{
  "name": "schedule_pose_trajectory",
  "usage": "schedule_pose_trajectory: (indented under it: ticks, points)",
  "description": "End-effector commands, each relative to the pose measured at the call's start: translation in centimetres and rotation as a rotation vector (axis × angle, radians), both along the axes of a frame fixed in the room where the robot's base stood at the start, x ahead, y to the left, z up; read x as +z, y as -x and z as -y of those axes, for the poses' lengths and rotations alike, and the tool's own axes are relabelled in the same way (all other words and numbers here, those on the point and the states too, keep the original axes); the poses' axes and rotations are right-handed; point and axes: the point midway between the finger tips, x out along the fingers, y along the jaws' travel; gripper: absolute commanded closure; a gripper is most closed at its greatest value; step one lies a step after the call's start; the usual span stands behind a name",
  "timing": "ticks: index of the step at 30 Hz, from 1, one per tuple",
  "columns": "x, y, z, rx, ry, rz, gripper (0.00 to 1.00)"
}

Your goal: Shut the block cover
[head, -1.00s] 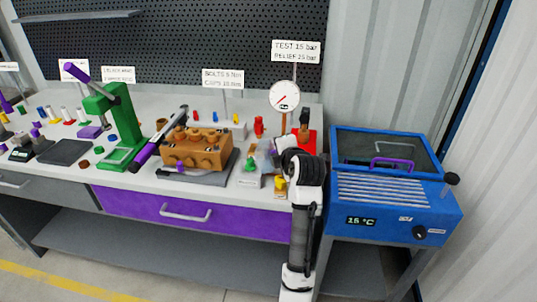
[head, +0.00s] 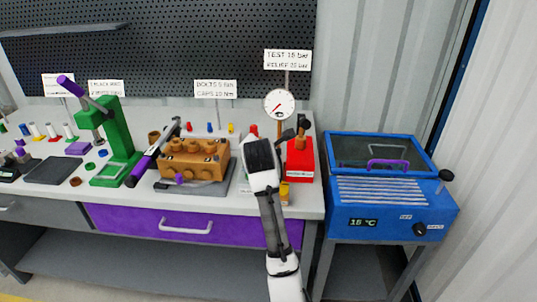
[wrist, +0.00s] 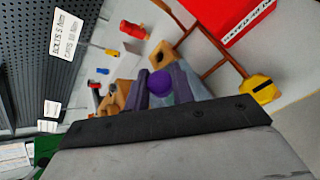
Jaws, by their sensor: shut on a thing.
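The orange-brown pump block (head: 193,160) sits on a grey plate on the bench. Part of it shows beside my fingers in the wrist view (wrist: 113,96). My gripper (wrist: 160,88) is shut on a round purple knob (wrist: 160,83). A see-through bluish-grey piece (wrist: 183,88), which looks like the block cover, shows around the fingers and knob. Its hinge and exact angle cannot be made out. In the head view my own arm hides the gripper, the knob and most of that piece, just right of the block.
A red box (head: 299,160) stands right of my arm, with the pressure gauge (head: 279,104) behind. A yellow hexagonal part (wrist: 262,89) is close by. A black-and-purple wrench-like tool (head: 153,153) lies left of the block, beside the green press (head: 108,135).

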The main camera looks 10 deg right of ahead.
Motion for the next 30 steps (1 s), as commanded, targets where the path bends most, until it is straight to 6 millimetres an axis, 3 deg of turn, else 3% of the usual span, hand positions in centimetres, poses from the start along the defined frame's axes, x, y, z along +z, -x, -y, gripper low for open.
schedule_pose_trajectory:
  ticks: [15,30]
  points:
    - [-1.1,-1.2,-3.5,0.001,0.427,-0.139,1.0]
    - [-2.0,-1.5,-4.7,0.0,0.6,-0.194,1.0]
